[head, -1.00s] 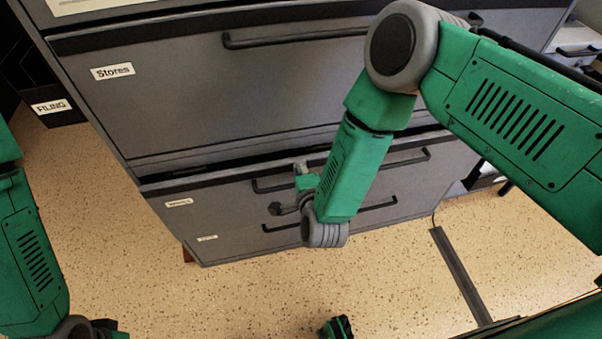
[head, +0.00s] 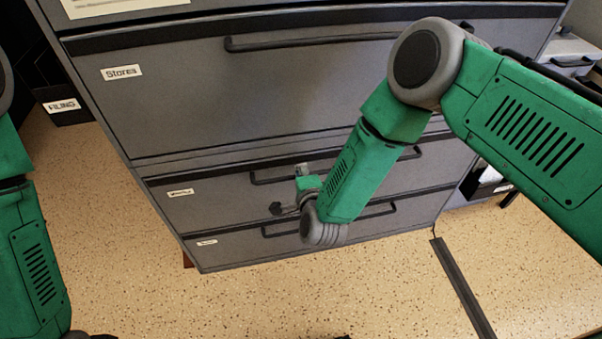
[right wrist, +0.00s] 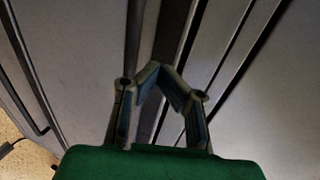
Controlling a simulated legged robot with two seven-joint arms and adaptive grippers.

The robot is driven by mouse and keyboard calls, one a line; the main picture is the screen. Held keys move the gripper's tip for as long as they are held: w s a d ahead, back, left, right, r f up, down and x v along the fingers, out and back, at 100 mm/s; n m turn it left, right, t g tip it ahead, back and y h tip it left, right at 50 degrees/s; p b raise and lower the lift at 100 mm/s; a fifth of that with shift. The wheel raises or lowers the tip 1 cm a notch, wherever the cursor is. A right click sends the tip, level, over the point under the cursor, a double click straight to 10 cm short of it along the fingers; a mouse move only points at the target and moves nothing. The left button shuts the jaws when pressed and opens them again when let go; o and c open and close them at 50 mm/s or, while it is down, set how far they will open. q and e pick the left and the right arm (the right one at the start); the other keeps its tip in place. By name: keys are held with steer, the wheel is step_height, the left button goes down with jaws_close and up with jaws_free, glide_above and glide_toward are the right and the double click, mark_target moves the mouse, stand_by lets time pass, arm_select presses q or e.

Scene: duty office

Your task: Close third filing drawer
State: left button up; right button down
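The grey filing cabinet (head: 290,100) has a large drawer front labelled Stores (head: 200,110) above two lower drawers. The third drawer (head: 225,208), just below it, has a small white label and a dark bar handle, partly hidden by my right arm. Its front looks nearly in line with the fronts around it; I cannot tell if a small gap remains. My right gripper (head: 291,190) is in front of this drawer, its contact hidden. In the right wrist view my gripper (right wrist: 158,70) has its fingertips together, with nothing seen between them.
The lowest drawer (head: 240,243) has its own bar handle and looks flush. A dark box labelled FILING (head: 62,108) stands to the left. A dark floor strip (head: 463,285) runs at the right. The speckled floor (head: 300,300) in front is clear.

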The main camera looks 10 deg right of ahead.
arm_select(q)
step_height(320, 180, up, 2)
steer(key=shift+s+d+r+p, duration=0.15)
steer(key=shift+r+p, duration=0.1)
steer(key=shift+p, duration=1)
arm_select(e)
steer(key=v, duration=1)
steer(key=shift+s+d, duration=0.15)
steer(key=shift+d, duration=0.05)
steer(key=shift+f, duration=0.1)
